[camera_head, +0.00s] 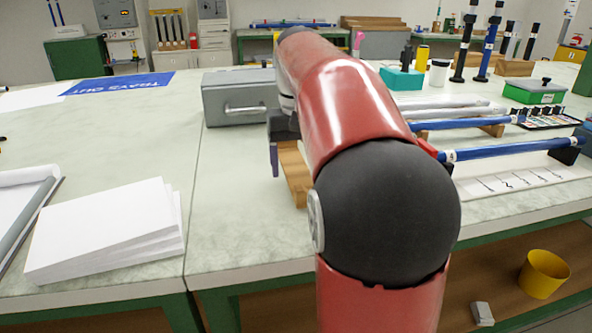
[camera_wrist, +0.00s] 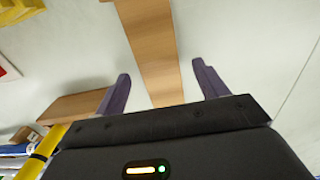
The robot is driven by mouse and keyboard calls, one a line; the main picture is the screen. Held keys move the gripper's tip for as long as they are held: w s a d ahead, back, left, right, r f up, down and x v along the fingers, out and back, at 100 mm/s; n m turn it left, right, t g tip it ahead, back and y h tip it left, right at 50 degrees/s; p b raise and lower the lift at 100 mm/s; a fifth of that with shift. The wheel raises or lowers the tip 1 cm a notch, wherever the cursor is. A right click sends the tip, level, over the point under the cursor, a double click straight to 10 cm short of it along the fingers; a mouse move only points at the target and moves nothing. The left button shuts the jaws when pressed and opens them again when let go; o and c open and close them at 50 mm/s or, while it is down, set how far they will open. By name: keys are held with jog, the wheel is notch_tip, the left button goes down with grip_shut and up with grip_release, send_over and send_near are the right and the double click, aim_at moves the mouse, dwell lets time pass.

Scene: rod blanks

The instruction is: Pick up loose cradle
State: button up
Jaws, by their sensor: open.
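The loose cradle is a light-brown wooden piece (camera_head: 294,172) on the pale bench top, partly hidden behind my arm in the head view. In the wrist view the wooden piece (camera_wrist: 152,45) runs away from me between my two purple fingers. My gripper (camera_wrist: 161,72) is open, with one finger on each side of the wood and a visible gap at both sides. In the head view only one purple finger of my gripper (camera_head: 274,159) shows, just left of the wood. I cannot tell how high the fingers are above the bench.
A grey metal box (camera_head: 238,97) with a handle stands behind the cradle. Blue rods (camera_head: 510,149) lie on supports to the right. Another wooden piece (camera_wrist: 75,107) shows left of my fingers in the wrist view. A paper stack (camera_head: 108,230) lies left; the bench between is clear.

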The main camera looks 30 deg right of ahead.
jog(key=shift+f, duration=0.2)
jog(key=c, duration=1.1)
jog(key=shift+r, duration=0.1)
